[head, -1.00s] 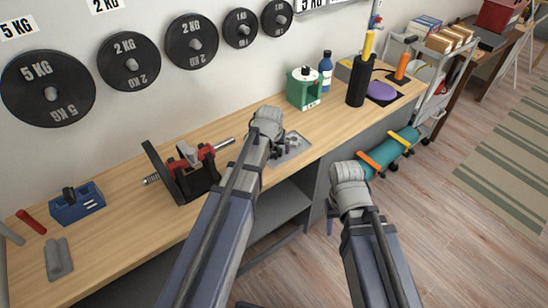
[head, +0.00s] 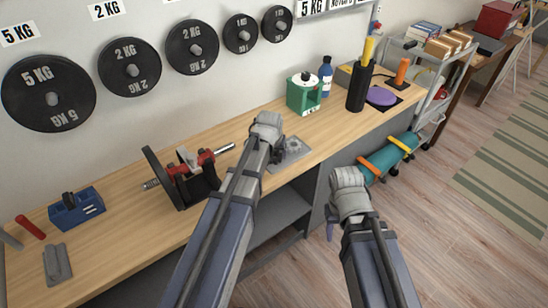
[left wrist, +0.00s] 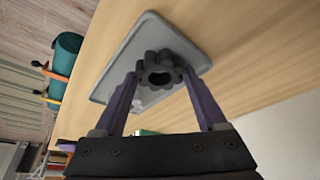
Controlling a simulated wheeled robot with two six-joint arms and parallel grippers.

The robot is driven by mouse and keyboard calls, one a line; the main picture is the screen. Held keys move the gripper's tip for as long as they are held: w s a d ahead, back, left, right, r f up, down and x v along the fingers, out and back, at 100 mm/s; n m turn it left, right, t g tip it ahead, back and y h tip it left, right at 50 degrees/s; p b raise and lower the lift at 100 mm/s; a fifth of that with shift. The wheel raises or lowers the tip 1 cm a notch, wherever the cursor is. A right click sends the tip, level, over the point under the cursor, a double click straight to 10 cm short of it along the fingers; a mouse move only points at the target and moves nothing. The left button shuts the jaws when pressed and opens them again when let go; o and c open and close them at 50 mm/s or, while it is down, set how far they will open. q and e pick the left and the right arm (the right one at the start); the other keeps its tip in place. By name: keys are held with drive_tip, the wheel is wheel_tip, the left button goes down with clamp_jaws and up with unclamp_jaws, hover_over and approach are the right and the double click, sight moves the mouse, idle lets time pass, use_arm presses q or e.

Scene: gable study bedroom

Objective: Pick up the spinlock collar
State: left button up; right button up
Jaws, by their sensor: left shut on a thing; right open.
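The spinlock collar (left wrist: 160,68) is dark grey and lobed, with a round hole through its middle. In the left wrist view it sits between the two purple fingers of my left gripper (left wrist: 159,84), which is shut on it. The grey tray (left wrist: 110,78) lies right behind the collar; I cannot tell whether they touch. In the head view the tray (head: 299,152) is on the workbench, and my left wrist mostly hides the collar. My right gripper (head: 330,229) is low in front of the bench, empty and open, its fingers partly hidden by my arm.
The workbench (head: 120,236) carries a red-and-black clamp device (head: 190,172) left of my left arm. A green device (head: 304,92), a blue bottle (head: 326,77) and a black cylinder (head: 357,88) stand behind and right of the tray. Weight plates (head: 48,93) hang on the wall.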

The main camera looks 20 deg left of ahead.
use_arm(q)
drive_tip(key=shift+r, duration=0.1)
wheel_tip(320, 180, up, 10)
drive_tip(key=p, duration=1)
